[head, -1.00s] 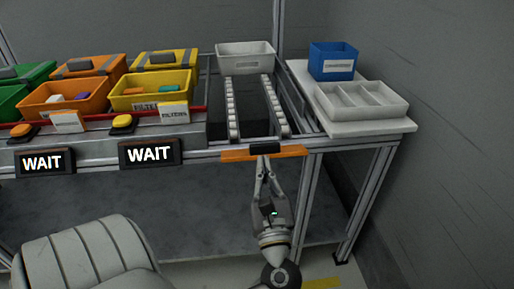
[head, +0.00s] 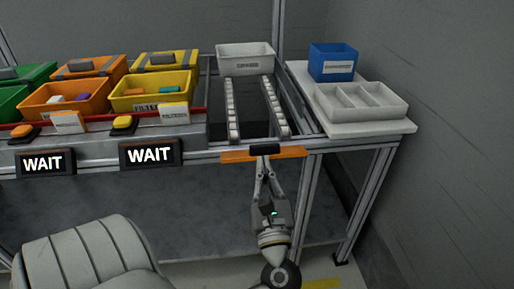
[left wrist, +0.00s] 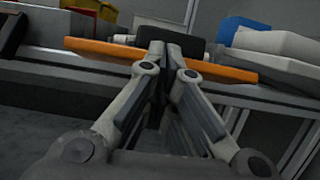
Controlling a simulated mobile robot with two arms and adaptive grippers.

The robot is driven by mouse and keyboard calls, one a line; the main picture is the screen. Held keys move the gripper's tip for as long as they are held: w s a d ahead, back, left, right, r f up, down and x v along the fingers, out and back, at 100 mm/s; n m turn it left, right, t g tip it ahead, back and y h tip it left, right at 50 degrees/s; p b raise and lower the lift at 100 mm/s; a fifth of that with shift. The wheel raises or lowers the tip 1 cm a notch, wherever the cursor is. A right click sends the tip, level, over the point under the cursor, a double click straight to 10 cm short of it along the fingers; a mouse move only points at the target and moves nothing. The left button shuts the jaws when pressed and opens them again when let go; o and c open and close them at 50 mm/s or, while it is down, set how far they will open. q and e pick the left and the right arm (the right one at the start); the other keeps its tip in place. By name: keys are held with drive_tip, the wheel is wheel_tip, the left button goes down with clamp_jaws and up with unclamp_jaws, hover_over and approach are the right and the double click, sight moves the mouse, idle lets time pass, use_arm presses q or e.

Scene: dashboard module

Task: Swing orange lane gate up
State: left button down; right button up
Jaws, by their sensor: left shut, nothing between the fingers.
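The orange lane gate (head: 292,153) is a flat bar across the front end of the roller lane, with a black handle (head: 265,149) at its middle. It hangs at the front edge of the bench. My left gripper (head: 264,160) is shut and empty, with its fingertips at the black handle. In the left wrist view the gate (left wrist: 100,48) spans the picture, and the shut fingertips (left wrist: 165,47) are in front of the handle, hiding part of it. Whether they touch it I cannot tell. My right gripper is not in view.
A grey bin (head: 245,58) stands at the lane's far end. A blue bin (head: 333,62) and a white divided tray (head: 361,101) stand on the side shelf. Yellow (head: 150,92) and orange bins (head: 65,98) stand left, above two WAIT displays (head: 150,153).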

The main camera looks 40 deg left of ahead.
use_arm(q)
drive_tip(key=shift+s+d+f, duration=0.1)
idle(0.8)
drive_tip(key=v, duration=1.1)
drive_tip(key=shift+s+d+f, duration=0.15)
drive_tip(key=shift+s+d, duration=0.05)
drive_tip(key=shift+d, duration=0.1)
